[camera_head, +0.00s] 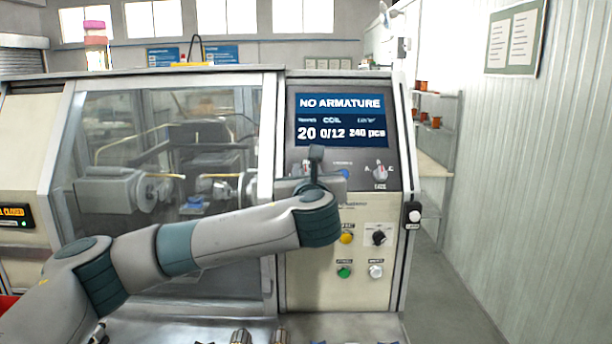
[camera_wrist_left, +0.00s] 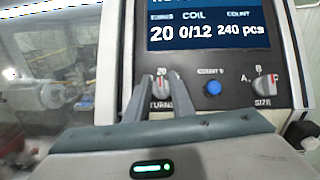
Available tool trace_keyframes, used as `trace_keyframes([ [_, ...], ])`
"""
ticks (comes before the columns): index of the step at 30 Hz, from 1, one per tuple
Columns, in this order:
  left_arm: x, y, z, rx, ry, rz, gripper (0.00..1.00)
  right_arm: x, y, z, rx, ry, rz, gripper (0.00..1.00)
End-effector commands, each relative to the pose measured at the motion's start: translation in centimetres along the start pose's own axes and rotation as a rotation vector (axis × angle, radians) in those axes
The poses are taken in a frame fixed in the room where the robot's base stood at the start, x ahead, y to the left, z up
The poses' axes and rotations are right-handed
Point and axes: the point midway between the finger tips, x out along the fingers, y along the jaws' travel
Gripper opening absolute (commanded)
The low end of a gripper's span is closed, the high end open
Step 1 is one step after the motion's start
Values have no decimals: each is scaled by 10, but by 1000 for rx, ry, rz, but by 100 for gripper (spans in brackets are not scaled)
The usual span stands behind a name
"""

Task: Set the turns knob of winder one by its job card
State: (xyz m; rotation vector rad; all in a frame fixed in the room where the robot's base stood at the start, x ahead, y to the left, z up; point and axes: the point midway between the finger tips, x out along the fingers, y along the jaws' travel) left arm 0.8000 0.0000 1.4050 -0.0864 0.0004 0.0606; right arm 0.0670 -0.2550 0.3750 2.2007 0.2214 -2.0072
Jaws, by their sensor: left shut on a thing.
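Winder one's control panel (camera_head: 350,167) faces me, with the turns knob (camera_wrist_left: 162,86) at its left, under a printed "20". My left gripper (camera_wrist_left: 160,80) has its two fingers around this knob and is shut on it. In the head view my left gripper (camera_head: 312,168) hides most of the knob. The screen (camera_head: 342,119) reads "NO ARMATURE", turns 20, coil 0/12, 240 pcs. I cannot pick out the job card for certain. My right gripper is not in view.
A blue button (camera_wrist_left: 212,88) and the size knob (camera_wrist_left: 263,86), marked A, B, C, sit to the right. Below are a yellow button (camera_head: 346,238), a black knob (camera_head: 379,237), a green button (camera_head: 344,272) and a white button (camera_head: 376,271). A notice board (camera_head: 515,40) hangs on the right wall.

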Motion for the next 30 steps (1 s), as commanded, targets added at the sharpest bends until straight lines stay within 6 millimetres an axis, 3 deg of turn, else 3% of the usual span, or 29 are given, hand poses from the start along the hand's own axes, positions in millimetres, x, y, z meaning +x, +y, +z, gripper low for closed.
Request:
trace_keyframes([
  [15,0,-2,-4,-331,3,233,0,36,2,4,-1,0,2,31],
  [30,0,-2,-2,-544,2,384,0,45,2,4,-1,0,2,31],
])
